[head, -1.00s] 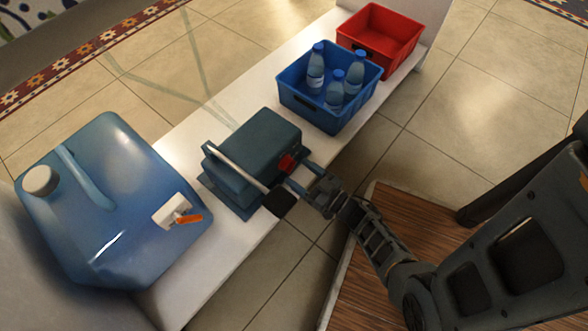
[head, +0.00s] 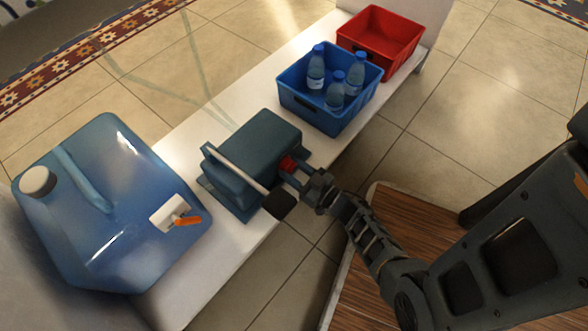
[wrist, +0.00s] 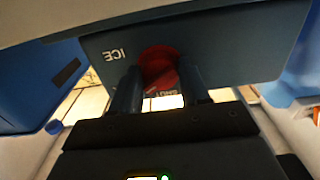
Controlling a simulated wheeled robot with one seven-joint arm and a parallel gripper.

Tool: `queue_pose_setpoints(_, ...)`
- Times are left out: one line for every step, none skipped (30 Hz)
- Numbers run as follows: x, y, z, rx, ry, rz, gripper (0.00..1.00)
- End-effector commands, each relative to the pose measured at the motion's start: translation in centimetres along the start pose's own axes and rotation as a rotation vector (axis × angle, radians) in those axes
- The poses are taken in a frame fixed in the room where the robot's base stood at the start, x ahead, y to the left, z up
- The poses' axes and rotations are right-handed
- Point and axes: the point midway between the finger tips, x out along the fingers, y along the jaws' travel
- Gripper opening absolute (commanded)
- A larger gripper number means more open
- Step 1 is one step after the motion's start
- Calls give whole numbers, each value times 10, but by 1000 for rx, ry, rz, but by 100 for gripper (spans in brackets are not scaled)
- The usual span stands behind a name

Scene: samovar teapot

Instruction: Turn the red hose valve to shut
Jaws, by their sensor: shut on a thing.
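The red hose valve (head: 287,164) is on the front face of a dark teal box-shaped machine (head: 262,139) with a lever. My gripper (head: 292,172) reaches in from the right and is shut on the valve. In the wrist view my gripper (wrist: 160,88) has one finger on each side of the red knob. The fingers hide the knob's sides, and its exact turn angle is hard to tell.
The machine stands on a white bench (head: 190,133). A blue water jug (head: 95,215) with an orange tap (head: 187,220) stands left. A blue crate (head: 335,118) with bottles and a red crate (head: 378,45) stand behind. The lever's black end (head: 279,205) is close to my gripper.

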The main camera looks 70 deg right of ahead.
Motion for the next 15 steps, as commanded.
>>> queue_pose_setpoints(0,0,0,0,0,1,25)
queue_pose_setpoints(0,0,0,0,0,1,22)
queue_pose_setpoints(0,0,0,0,0,1,18)
queue_pose_setpoints(0,0,0,0,0,1,16)
queue_pose_setpoints(0,0,0,0,0,1,15)
queue_pose_setpoints(0,0,0,0,0,1,15)
queue_pose_setpoints(0,0,0,-1,0,1,15)
queue_pose_setpoints(0,0,0,-3,0,1,15)
queue_pose_setpoints(0,0,0,-7,-1,0,15)
queue_pose_setpoints(0,0,0,-11,-1,0,15)
queue_pose_setpoints(0,0,0,-16,-1,0,15)
queue_pose_setpoints(0,0,0,-25,-1,-1,15)
queue_pose_setpoints(0,0,0,-35,-1,-1,15)
queue_pose_setpoints(0,0,0,-45,-1,-1,15)
queue_pose_setpoints(0,-1,0,-63,-1,-2,15)
